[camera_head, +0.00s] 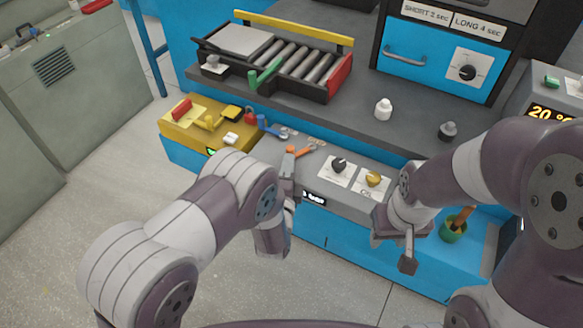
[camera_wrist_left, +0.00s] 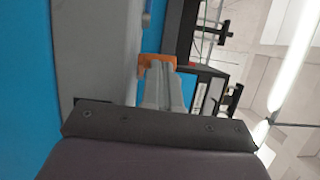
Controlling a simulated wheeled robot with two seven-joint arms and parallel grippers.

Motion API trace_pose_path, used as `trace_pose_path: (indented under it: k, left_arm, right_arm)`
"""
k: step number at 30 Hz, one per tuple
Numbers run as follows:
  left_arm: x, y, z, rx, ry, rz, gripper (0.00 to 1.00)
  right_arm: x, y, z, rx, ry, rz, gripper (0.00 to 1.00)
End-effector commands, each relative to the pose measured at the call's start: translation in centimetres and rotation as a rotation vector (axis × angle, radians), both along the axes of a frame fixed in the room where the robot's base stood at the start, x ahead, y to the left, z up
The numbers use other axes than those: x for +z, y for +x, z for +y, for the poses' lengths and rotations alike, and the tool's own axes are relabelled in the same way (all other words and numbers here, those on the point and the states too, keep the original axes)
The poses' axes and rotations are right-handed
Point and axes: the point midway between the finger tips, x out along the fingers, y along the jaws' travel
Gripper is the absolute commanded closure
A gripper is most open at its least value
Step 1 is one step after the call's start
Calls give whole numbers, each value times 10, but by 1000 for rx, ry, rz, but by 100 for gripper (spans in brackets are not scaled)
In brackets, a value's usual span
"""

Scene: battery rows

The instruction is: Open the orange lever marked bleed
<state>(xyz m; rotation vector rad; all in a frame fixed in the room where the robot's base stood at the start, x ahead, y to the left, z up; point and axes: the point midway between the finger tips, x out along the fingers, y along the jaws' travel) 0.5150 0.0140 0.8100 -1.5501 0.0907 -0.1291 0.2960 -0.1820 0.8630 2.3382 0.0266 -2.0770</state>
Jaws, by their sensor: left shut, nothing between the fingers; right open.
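The orange lever (camera_head: 303,150) sits on the grey front ledge of the blue bench, just beyond my left gripper. Its marking is too small to read. My left gripper (camera_head: 289,168) is shut and empty, with its fingertips close against the near end of the lever. In the left wrist view an orange part (camera_wrist_left: 144,66) shows right at the fingertips of the left gripper (camera_wrist_left: 160,72), partly hidden by them; I cannot tell whether they touch. My right gripper (camera_head: 392,251) is open and empty, in front of the bench to the right.
Left of the lever are a blue lever (camera_head: 272,129) and a yellow panel (camera_head: 195,123) with several controls. Right of it are a black knob (camera_head: 339,165) and an orange-yellow knob (camera_head: 374,179). A green cup (camera_head: 453,233) stands at the lower right. Floor is clear at front left.

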Motion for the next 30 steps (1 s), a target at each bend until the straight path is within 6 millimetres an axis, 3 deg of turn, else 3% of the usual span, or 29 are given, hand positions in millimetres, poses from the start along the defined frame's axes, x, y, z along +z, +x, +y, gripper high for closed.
trace_pose_path:
  k: [12,30]
  left_arm:
    - [-1,17,19,1,0,1,100]
    - [0,23,23,1,1,1,100]
  right_arm:
    - [-2,0,0,0,0,0,57]
    - [-2,0,0,0,0,0,57]
